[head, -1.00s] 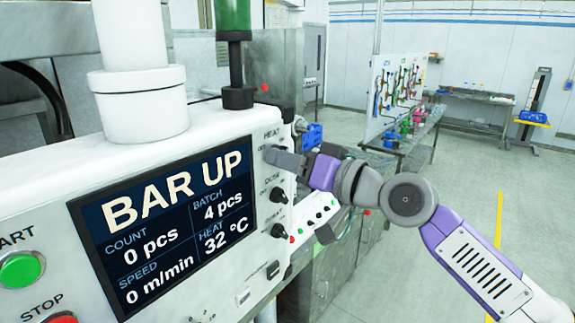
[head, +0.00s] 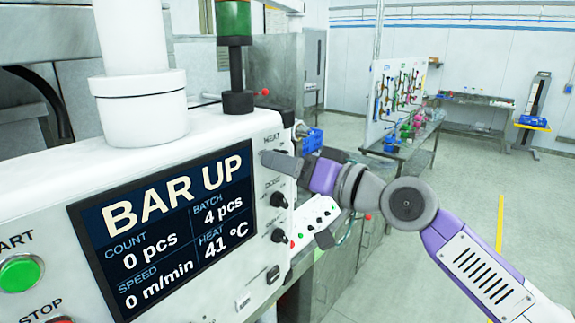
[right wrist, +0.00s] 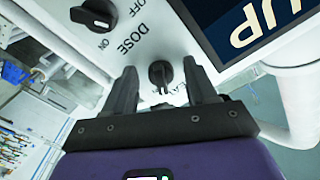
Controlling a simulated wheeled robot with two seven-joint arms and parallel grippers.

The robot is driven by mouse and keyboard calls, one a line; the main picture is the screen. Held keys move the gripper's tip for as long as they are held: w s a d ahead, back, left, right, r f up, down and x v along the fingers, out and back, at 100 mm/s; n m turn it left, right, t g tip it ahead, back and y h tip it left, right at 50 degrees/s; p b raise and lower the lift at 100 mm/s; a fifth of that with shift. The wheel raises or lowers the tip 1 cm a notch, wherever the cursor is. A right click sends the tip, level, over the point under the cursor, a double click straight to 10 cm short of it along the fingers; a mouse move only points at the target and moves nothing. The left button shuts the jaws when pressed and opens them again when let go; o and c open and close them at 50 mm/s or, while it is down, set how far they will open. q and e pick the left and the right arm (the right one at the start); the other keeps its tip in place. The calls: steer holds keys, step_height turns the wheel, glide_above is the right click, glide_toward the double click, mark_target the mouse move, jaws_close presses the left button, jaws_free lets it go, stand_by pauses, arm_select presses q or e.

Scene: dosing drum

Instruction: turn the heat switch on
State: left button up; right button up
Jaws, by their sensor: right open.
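The heat switch (right wrist: 161,76) is a small black knob on the white panel. In the right wrist view it shows between the two dark fingers of my right gripper (right wrist: 159,80), with a gap on both sides. In the head view my right gripper (head: 276,162) is at the panel just under the HEAT label, and its fingers hide the switch. It is open and around the switch. Whether the switch points to on or off is not clear. The display (head: 172,222) reads HEAT 41 °C and BAR UP. My left gripper is not in view.
The dose knob (head: 279,200) sits below the heat switch, and another black knob (head: 279,236) below that. The green START button (head: 20,272) is at the lower left. A signal lamp (head: 236,45) stands above the panel. The floor to the right is open.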

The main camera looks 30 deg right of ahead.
steer(key=b+v, duration=0.1)
steer(key=v, duration=0.6)
steer(key=shift+s, duration=0.3)
steer(key=shift+d, duration=0.1)
